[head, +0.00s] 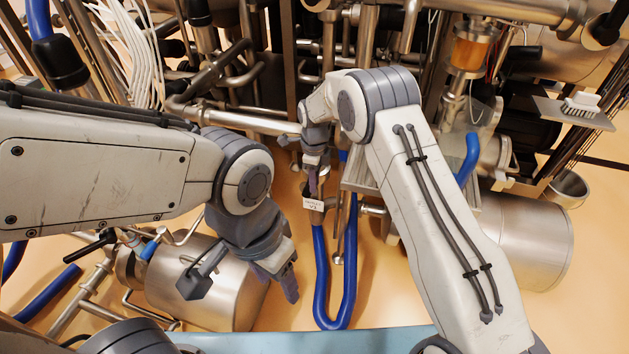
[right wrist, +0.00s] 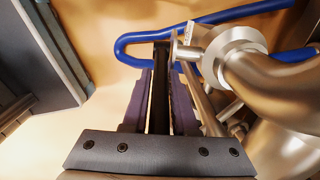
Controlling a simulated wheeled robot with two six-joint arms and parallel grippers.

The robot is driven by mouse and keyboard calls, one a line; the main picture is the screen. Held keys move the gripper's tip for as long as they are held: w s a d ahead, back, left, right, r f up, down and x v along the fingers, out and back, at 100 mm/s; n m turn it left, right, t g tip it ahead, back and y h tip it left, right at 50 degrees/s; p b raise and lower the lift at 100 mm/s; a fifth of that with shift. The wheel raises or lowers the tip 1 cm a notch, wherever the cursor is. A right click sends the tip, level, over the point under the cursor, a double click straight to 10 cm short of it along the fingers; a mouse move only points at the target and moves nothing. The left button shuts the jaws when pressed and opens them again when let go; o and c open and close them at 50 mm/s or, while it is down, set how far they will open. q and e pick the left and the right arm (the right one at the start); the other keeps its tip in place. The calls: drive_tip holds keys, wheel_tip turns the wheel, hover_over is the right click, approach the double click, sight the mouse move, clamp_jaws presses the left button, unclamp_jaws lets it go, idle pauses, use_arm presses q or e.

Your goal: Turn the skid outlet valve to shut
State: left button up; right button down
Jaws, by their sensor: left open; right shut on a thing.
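My right gripper (head: 313,185) reaches down among the skid pipes in the middle of the head view. In the right wrist view its purple fingers (right wrist: 160,105) are shut on a dark, flat valve handle (right wrist: 160,88). A steel valve body (right wrist: 222,52) and pipe lie just right of the handle. A small white tag (head: 313,204) hangs by the gripper, its print too small to read surely; a tag (right wrist: 191,22) also shows in the wrist view. The gripper hides most of the valve in the head view. My left gripper (head: 243,287) is open and empty, lower left.
Blue hose (head: 345,318) loops below the valve. A steel cylinder (head: 205,285) lies behind my left gripper, and another vessel (head: 525,240) stands at right. Dense steel pipework fills the back. A brush (head: 581,103) sits on a shelf at right. Orange floor shows between them.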

drive_tip(key=shift+s, duration=0.1)
idle(0.3)
drive_tip(key=shift+s+d+f+t+y, duration=0.1)
drive_tip(key=shift+d+f+t+y, duration=0.15)
drive_tip(key=shift+y, duration=0.4)
drive_tip(key=shift+s+d+f+t+y, duration=0.15)
drive_tip(key=shift+d+y, duration=0.2)
drive_tip(key=shift+y, duration=0.3)
drive_tip(key=shift+w, duration=0.1)
